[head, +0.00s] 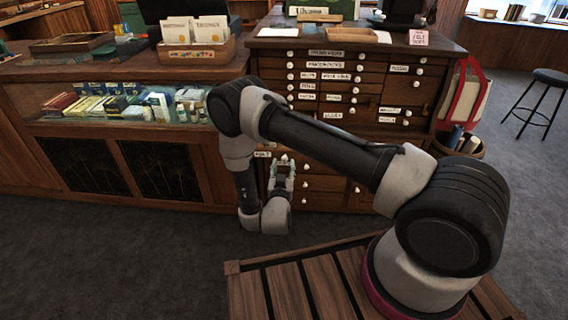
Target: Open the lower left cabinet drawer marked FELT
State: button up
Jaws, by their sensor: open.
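The wooden cabinet (385,47) with many small drawers, white knobs and white labels stands beyond my arm. A drawer (262,154) low on its left side carries a short white label, too small to read for certain. My arm and gripper cover part of the lower left drawers, and none there looks pulled out. My gripper (282,170) is low in front of this lower left part, with its fingers toward the drawer fronts. It is open and looks empty. I cannot tell whether it touches a knob.
A glass display counter (95,70) adjoins the cabinet on the left. A red and cream bag (466,98) and a basket (462,146) stand at the cabinet's right side. A black stool (548,78) is farther right. Grey carpet (120,250) is clear in front.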

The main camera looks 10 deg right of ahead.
jog(key=v, duration=0.8)
